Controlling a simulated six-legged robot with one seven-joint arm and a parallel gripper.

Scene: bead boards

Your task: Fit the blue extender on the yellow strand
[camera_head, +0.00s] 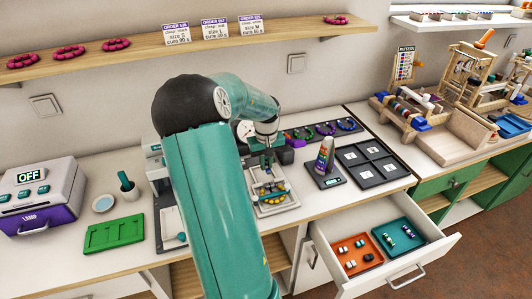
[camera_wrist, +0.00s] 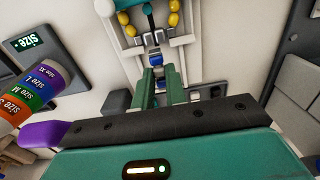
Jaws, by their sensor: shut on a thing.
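My gripper (camera_head: 268,160) is over a pale jig on the counter in the head view. In the wrist view its green fingers (camera_wrist: 161,74) are shut on a small blue piece, which I take for the blue extender (camera_wrist: 155,58); the fingers partly hide it. The yellow strand (camera_wrist: 174,20) lies on the jig just beyond the fingertips, with yellow beads on both sides of a teal part. It also shows in the head view (camera_head: 276,192), below the gripper. I cannot tell whether the extender touches the strand.
A striped size cone (camera_head: 325,155) stands right of the jig, beside a dark four-part tray (camera_head: 370,163). An open drawer (camera_head: 347,282) below holds an orange tray (camera_head: 377,264) and a teal tray (camera_head: 416,242). A green tray (camera_head: 113,234) lies at left.

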